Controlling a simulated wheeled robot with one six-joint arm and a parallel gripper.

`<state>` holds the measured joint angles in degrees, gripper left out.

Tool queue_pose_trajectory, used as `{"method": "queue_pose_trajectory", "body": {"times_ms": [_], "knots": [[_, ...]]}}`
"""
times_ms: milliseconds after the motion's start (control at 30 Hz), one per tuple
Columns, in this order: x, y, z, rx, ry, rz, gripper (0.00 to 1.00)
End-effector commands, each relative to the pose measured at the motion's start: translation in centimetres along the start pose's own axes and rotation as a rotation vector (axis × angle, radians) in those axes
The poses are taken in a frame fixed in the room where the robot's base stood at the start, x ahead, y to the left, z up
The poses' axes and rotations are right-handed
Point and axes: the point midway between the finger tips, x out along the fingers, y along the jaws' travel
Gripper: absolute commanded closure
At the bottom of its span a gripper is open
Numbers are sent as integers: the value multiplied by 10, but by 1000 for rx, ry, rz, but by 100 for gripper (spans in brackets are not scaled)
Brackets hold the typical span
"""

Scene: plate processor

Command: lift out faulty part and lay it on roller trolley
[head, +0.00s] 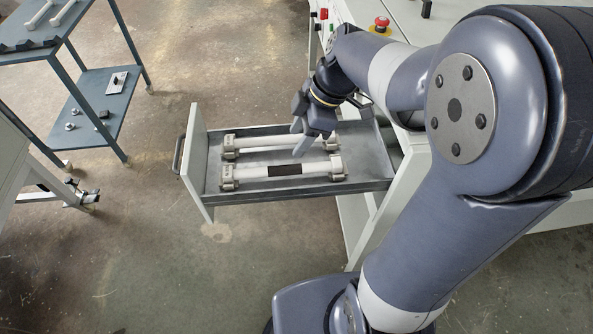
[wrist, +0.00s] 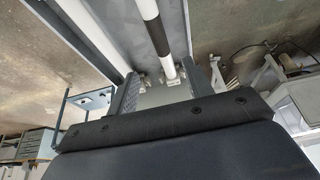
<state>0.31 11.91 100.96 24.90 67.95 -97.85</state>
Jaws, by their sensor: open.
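An open drawer (head: 197,150) holds two white rollers with grey end blocks. The nearer roller (head: 255,172) has a dark band around its middle; the farther roller (head: 262,142) is plain where it shows. The banded roller (wrist: 172,62) also shows in the wrist view, with the plain roller (wrist: 98,30) to its left. My gripper (head: 301,139) is open and empty above the drawer, over the right part of the rollers, and hides some of the farther one. A blue-grey trolley (head: 55,50) stands at the upper left, with white rollers (head: 48,14) on its top.
The trolley's lower shelf (head: 112,90) carries several small parts. The drawer slides out of a white cabinet (head: 355,225) with a red emergency button (head: 382,22) on top. A pale unit with a clamp (head: 75,197) stands at the left. Floor is clear between drawer and trolley.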

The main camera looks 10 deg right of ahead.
Motion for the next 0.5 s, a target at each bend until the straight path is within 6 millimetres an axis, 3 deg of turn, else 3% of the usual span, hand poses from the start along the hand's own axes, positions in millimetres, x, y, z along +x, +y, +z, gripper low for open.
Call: {"method": "queue_pose_trajectory", "body": {"times_ms": [300,500], "knots": [[45,-2,4,-2,-9,-13,51],[59,-2,4,-1,-9,-12,51]]}}
